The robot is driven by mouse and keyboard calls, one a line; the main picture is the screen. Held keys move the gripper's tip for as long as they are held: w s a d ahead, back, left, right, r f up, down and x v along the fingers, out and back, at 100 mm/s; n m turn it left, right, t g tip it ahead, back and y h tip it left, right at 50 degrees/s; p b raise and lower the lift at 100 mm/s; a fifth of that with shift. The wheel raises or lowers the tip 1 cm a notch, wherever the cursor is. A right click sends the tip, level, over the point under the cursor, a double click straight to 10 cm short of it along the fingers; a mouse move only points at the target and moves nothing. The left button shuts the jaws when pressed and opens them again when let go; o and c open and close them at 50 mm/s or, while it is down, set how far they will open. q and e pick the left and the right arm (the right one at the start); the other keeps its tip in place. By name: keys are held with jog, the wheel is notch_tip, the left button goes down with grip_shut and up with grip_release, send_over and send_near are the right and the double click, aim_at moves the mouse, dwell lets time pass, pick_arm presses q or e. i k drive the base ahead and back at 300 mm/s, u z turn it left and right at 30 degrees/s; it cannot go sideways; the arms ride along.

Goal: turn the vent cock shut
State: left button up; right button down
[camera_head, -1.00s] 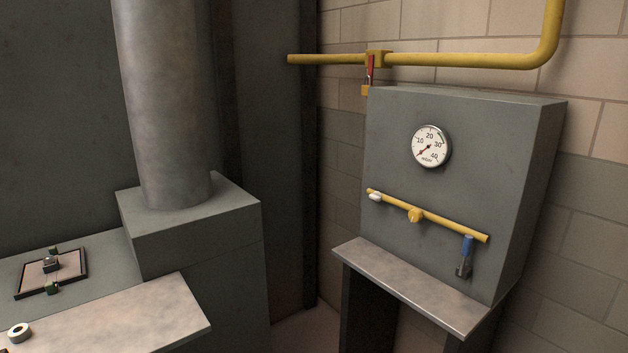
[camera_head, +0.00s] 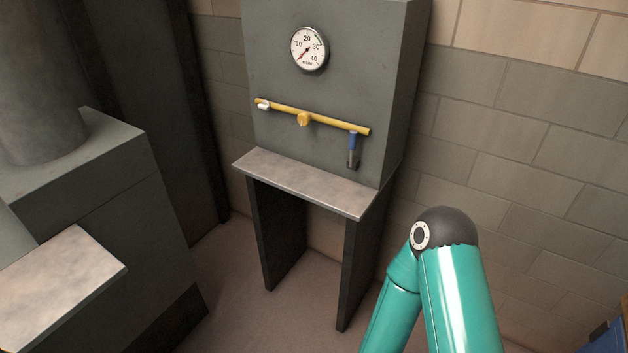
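A yellow pipe (camera_head: 335,122) runs slanting across the front of a grey cabinet. It has a white fitting (camera_head: 263,105) at its left end and a round yellow knob (camera_head: 304,119) near its middle. A blue-handled part (camera_head: 353,143) with a dark lower end hangs down near the pipe's right end. I cannot tell which of these is the vent cock. A round white gauge (camera_head: 310,48) is above the pipe, its red needle pointing to the lower left. My teal arm comes up from the bottom right, clear of the fittings. Neither gripper is in view.
A metal shelf (camera_head: 305,184) on dark legs juts out below the pipe. A grey block (camera_head: 80,170) with a thick column and another metal ledge (camera_head: 62,283) stand at the left. A block wall (camera_head: 520,140) is at the right. The floor (camera_head: 240,290) between is clear.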

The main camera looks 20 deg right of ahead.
aim_at(265, 105)
jog(key=u, duration=0.1)
jog(key=i, duration=1)
jog(key=u, duration=0.45)
